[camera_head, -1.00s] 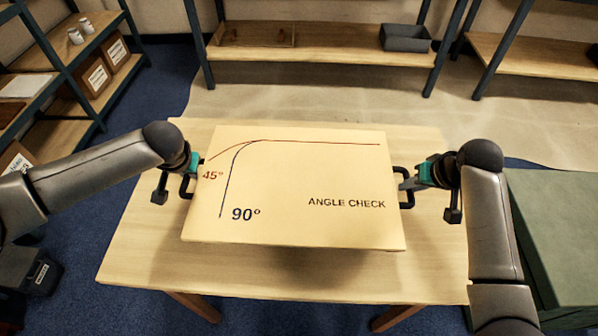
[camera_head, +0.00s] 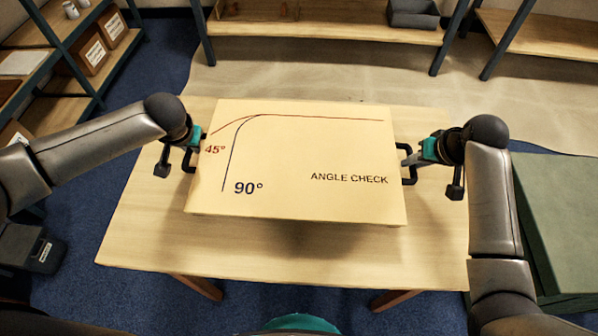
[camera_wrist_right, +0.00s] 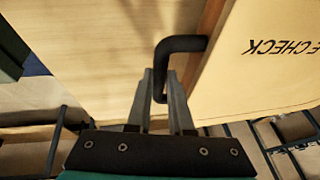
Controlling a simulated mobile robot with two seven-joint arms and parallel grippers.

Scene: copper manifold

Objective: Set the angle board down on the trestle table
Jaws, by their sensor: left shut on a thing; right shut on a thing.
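The angle board (camera_head: 295,165) is a pale flat panel with a red 45° line, a blue 90° line and the words ANGLE CHECK. It hangs roughly level above the trestle table (camera_head: 140,235), with a shadow on the tabletop below it. My left gripper (camera_head: 190,160) is shut on the black handle at the board's left edge. My right gripper (camera_head: 407,163) is shut on the right handle. In the right wrist view, the right fingers (camera_wrist_right: 165,95) close around that black handle (camera_wrist_right: 182,44). The board hides the middle of the tabletop.
Shelves with boxes (camera_head: 92,55) stand at the left. A green block-like surface (camera_head: 575,215) lies close to the table's right side. Bare tabletop shows around the board.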

